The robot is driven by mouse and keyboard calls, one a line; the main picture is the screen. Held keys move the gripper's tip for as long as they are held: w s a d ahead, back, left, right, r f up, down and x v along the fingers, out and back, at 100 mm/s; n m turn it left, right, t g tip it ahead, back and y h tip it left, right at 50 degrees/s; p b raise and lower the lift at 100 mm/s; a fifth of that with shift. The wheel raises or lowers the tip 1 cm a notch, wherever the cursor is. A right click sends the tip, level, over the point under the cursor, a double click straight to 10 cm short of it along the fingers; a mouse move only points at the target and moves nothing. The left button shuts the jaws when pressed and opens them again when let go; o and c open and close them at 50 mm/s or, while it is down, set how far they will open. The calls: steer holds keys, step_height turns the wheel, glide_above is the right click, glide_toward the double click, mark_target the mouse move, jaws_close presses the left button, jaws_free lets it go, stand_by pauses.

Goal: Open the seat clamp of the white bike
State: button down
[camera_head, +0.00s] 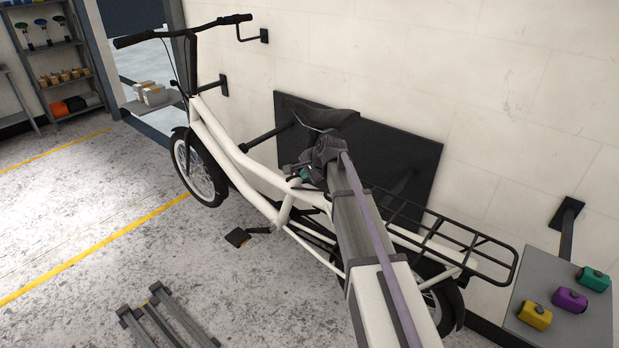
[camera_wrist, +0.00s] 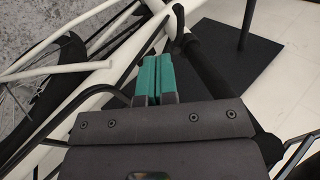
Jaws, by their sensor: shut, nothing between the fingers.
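The white bike (camera_head: 240,165) stands along the wall, its handlebar at the far left and its rear rack at the right. Its dark saddle (camera_head: 338,118) shows partly behind my wrist. My gripper (camera_head: 304,174) is over the frame near the seat tube, its teal fingers shut and empty. In the wrist view my gripper (camera_wrist: 157,60) has both teal fingers side by side, pointing at the white frame (camera_wrist: 120,65). A dark collar, apparently the seat clamp (camera_wrist: 187,42), sits just right of the fingertips, at the end of the dark seat post (camera_wrist: 210,75).
A black panel (camera_head: 400,150) is behind the bike on the wall. A grey shelf (camera_head: 560,320) at the right holds yellow, purple and teal blocks. A grey metal stand (camera_head: 165,320) lies on the floor in front.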

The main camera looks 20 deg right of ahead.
mark_target(290, 178)
steer(key=w+a+f+b, duration=0.1)
steer(key=w, duration=0.1)
steer(key=w+a+f+b, duration=0.1)
steer(key=w+f, duration=0.1)
steer(key=w+a+f+b, duration=0.1)
steer(key=w+f+b, duration=0.1)
steer(key=shift+w+f, duration=0.2)
steer(key=shift+w, duration=0.05)
steer(key=shift+w, duration=0.4)
steer(key=shift+w+a+r, duration=0.15)
steer(key=shift+w+r, duration=0.05)
steer(key=shift+w, duration=0.2)
steer(key=shift+s+f, duration=0.1)
